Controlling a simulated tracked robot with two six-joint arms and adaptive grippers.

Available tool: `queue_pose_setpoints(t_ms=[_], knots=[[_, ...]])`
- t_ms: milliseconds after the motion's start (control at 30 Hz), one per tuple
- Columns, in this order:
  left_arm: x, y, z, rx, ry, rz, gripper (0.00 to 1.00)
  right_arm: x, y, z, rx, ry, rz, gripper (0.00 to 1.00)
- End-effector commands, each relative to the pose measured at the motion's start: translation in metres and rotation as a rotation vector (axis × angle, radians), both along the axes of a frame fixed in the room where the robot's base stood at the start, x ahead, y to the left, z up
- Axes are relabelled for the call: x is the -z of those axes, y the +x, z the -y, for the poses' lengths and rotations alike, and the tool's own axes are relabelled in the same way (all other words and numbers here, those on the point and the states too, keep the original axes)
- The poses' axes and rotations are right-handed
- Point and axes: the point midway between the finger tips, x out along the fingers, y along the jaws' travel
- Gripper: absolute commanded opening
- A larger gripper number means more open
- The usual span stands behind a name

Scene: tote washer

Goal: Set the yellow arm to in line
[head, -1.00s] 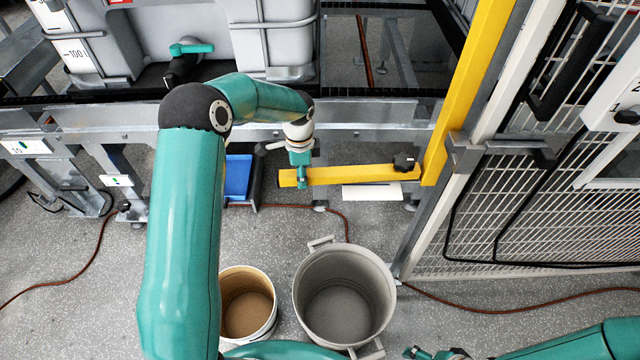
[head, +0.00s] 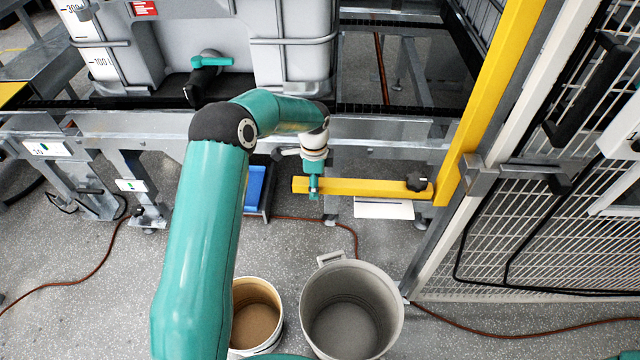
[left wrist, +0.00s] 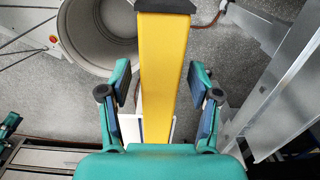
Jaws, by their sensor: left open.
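The yellow arm (head: 365,187) is a flat bar, lying nearly level across the head view. Its right end meets the foot of a tall yellow post (head: 492,95), and a black knob (head: 418,181) sits near that end. My left gripper (head: 314,188) is at the bar's left end. In the left wrist view, the yellow arm (left wrist: 165,55) runs up the picture between the two fingers of my left gripper (left wrist: 160,82). The gripper is open, with a visible gap between each finger pad and the bar.
A grey bucket (head: 392,325) and a smaller cream bucket (head: 238,293) stand on the floor in front of the bar. A mesh gate (head: 520,235) is at right. A metal frame (head: 390,147) runs behind, and a blue tray (head: 256,188) lies left of the bar.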

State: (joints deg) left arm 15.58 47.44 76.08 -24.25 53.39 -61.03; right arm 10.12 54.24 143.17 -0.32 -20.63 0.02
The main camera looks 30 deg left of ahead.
Motion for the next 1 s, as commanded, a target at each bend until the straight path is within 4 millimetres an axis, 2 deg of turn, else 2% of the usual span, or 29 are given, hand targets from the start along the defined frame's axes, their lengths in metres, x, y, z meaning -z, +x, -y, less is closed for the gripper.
queue_pose_setpoints(t_ms=[167, 267, 700, 833, 1000], knots=[[-0.008, 0.001, 0.000, 0.000, 0.001, 0.002, 0.62, -0.001, 0.000, 0.000, 0.000, 0.000, 0.000, 0.82], [-0.021, 0.001, 0.000, 0.000, 0.002, 0.003, 0.62, -0.001, 0.000, 0.000, 0.000, 0.000, 0.000, 0.82], [-0.102, 0.003, 0.000, 0.001, 0.001, 0.004, 0.62, 0.000, 0.000, 0.000, 0.000, 0.000, 0.000, 0.82], [-0.114, 0.003, 0.000, 0.000, 0.001, 0.001, 0.62, 0.000, 0.000, 0.000, 0.000, 0.000, 0.000, 0.82], [-0.119, 0.003, 0.000, 0.000, -0.001, -0.001, 0.62, 0.000, 0.000, 0.000, 0.000, 0.000, 0.000, 0.82]])
